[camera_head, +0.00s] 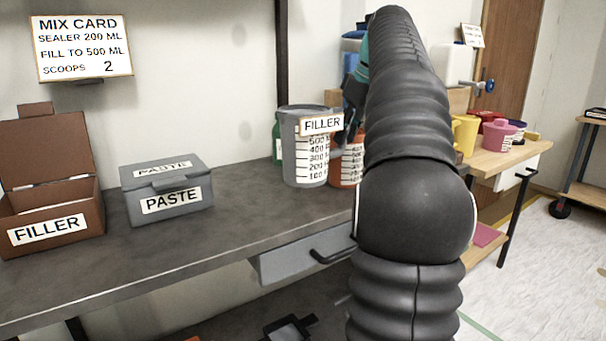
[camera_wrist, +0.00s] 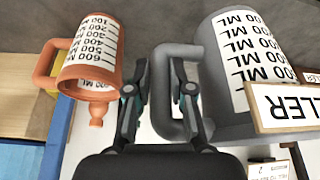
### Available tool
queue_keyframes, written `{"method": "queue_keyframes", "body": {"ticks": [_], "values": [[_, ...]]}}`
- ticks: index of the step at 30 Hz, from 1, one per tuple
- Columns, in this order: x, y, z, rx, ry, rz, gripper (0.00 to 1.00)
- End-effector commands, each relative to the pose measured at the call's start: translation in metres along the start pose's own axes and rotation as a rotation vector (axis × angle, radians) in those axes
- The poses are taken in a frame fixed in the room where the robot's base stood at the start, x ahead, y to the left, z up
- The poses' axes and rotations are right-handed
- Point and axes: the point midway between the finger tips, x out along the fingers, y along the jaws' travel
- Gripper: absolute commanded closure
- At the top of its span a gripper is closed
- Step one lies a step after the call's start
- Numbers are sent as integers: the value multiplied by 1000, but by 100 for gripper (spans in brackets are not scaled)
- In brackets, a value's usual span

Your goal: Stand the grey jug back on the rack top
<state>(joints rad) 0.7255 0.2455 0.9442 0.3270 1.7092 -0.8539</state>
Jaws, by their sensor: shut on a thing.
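The grey jug (camera_head: 303,150) with a printed scale is upright at the back of the grey bench. Its base looks at or just above the bench top; I cannot tell if it touches. In the wrist view the jug (camera_wrist: 215,62) fills the right side, upside down in the picture. My gripper (camera_wrist: 161,72) is shut on its handle (camera_wrist: 167,95), with a finger on each side. In the head view my arm hides most of the gripper. I cannot tell which surface is the rack top.
An orange jug (camera_wrist: 90,58) stands close beside my gripper, left in the wrist view. A FILLER tag (camera_head: 322,125) is at the grey jug's front. A green bottle (camera_head: 277,140) is behind. The grey PASTE box (camera_head: 167,192) and brown FILLER box (camera_head: 48,225) stand left; bench between is clear.

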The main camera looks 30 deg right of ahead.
Motion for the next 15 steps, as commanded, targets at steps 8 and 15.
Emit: {"method": "queue_keyframes", "body": {"ticks": [8, 15], "values": [[52, -7, -34, 4, -2, 0, 100], [74, -12, -52, 5, -1, 3, 100]]}}
